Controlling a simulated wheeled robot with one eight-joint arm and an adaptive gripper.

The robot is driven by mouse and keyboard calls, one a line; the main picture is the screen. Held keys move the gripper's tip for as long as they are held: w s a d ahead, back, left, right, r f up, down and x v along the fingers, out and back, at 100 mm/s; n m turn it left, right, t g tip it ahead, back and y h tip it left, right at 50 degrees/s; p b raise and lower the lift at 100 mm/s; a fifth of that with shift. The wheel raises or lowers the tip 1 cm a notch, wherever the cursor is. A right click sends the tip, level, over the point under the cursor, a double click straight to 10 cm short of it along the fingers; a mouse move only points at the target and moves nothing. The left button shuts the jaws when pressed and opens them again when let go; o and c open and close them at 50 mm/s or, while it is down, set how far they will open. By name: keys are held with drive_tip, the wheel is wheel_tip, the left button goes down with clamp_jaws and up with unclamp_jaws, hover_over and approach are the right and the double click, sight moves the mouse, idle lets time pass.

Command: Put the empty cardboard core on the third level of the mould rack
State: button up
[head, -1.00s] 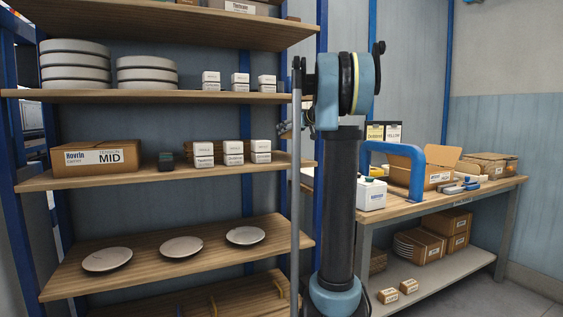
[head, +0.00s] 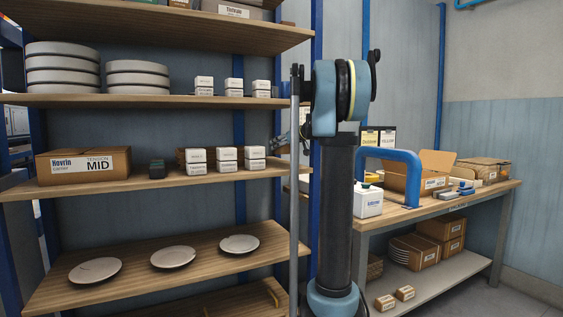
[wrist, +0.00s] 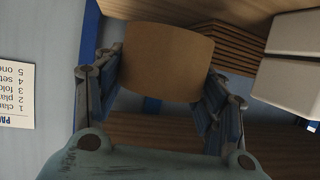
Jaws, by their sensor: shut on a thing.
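My gripper (wrist: 162,75) is shut on the brown cardboard core (wrist: 165,58), which shows as a broad curved piece between the two fingers in the wrist view. In the head view my gripper (head: 281,146) is partly hidden behind the rack's front post, at the right end of the middle shelf, and the core cannot be made out there. The mould rack (head: 120,190) has wooden shelves and blue posts.
Stacked grey plates (head: 62,68) and white boxes stand on the shelf above. Shallow plates (head: 173,257) lie on the shelf below. In the wrist view, white boxes (wrist: 290,85) and stacked brown pieces (wrist: 225,45) are close on the right. A workbench (head: 440,203) stands right of the rack.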

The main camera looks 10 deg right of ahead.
drive_tip(key=shift+f, duration=2.8)
drive_tip(key=o, duration=1)
drive_tip(key=shift+f, duration=0.1)
drive_tip(key=shift+c, duration=0.2)
